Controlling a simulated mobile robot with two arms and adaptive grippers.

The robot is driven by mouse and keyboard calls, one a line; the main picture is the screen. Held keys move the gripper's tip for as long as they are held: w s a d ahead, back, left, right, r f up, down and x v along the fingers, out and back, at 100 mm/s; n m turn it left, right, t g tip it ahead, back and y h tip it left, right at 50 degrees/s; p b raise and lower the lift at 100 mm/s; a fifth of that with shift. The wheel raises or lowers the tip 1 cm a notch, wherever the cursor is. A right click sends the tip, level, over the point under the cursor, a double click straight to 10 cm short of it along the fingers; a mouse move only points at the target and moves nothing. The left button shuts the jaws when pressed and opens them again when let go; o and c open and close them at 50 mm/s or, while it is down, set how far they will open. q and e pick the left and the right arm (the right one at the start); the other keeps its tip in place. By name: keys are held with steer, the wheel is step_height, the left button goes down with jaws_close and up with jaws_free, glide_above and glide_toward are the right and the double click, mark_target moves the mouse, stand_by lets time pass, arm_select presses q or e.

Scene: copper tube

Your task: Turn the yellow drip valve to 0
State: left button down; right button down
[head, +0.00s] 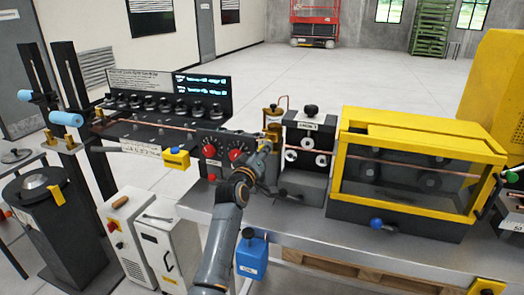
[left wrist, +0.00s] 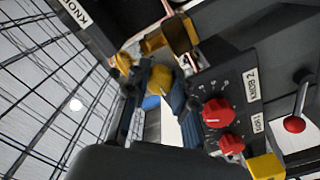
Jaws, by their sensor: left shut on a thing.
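The yellow drip valve (left wrist: 157,69) shows in the left wrist view as a rounded yellow piece between my fingers, below a brass-coloured cup (left wrist: 181,35). In the head view the brass and amber drip unit (head: 273,114) stands at the middle of the line, left of a black roller block. My left gripper (head: 266,147) is at its lower part, and the arm hides much of the valve there. In the left wrist view the left gripper (left wrist: 158,84) is shut on the valve. The valve's scale and pointer cannot be read. My right gripper does not show.
A panel with red knobs (left wrist: 218,112) is close beside the gripper. The roller block (head: 308,150) and yellow-framed enclosure (head: 412,128) stand to the right. A blue canister (head: 252,258) hangs below the bench edge. The copper tube (head: 155,125) runs along the line.

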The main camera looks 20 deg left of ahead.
arm_select(q)
steer(key=shift+n, duration=0.3)
stand_by(0.4)
steer(key=c, duration=1.1)
jaws_free()
steer(key=shift+s, duration=0.15)
steer(key=s, duration=1.1)
steer(key=shift+s+a, duration=0.2)
steer(key=shift+s, duration=0.15)
